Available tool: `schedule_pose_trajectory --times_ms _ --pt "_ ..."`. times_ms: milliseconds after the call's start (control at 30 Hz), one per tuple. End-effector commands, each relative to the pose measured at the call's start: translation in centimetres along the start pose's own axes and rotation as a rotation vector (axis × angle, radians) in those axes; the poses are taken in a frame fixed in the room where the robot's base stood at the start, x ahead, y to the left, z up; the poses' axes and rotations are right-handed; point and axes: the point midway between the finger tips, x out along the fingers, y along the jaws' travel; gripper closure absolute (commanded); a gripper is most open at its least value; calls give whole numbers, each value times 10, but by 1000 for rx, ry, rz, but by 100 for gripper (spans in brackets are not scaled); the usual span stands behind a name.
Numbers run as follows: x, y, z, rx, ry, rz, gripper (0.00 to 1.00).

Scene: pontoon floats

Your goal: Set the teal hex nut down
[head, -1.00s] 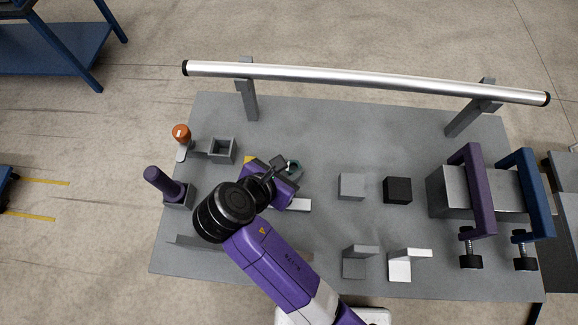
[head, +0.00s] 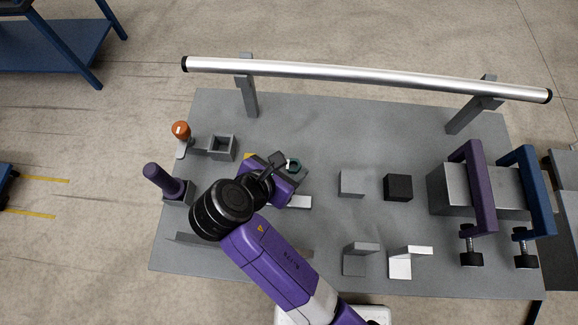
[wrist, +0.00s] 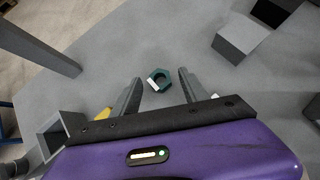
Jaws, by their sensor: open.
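The teal hex nut (wrist: 159,79) shows in the wrist view between and just past the tips of my gripper (wrist: 159,84). It seems to rest flat on the grey table top, with a light mark on its near left side. Both fingers are spread, with a gap on each side of the nut. In the head view the nut (head: 294,165) is partly hidden by my gripper (head: 284,163), which is low over the left-middle of the table.
A square grey open box (head: 222,147) and an orange-topped piece (head: 181,131) stand to the left. A grey block (head: 352,183) and a black block (head: 398,187) stand to the right. A long metal tube (head: 360,77) spans the back. The table (head: 320,125) behind the nut is bare.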

Motion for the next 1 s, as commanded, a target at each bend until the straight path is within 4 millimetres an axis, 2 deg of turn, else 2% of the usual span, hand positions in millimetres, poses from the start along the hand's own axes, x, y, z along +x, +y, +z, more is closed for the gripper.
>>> schedule_pose_trajectory --times_ms 300,500,700,1000 --pt "-70 2 0 -3 -1 8 48" --pt "-103 1 1 -5 0 4 48" --pt "-114 1 0 -3 0 3 48" --pt "-115 0 0 -2 0 3 48"
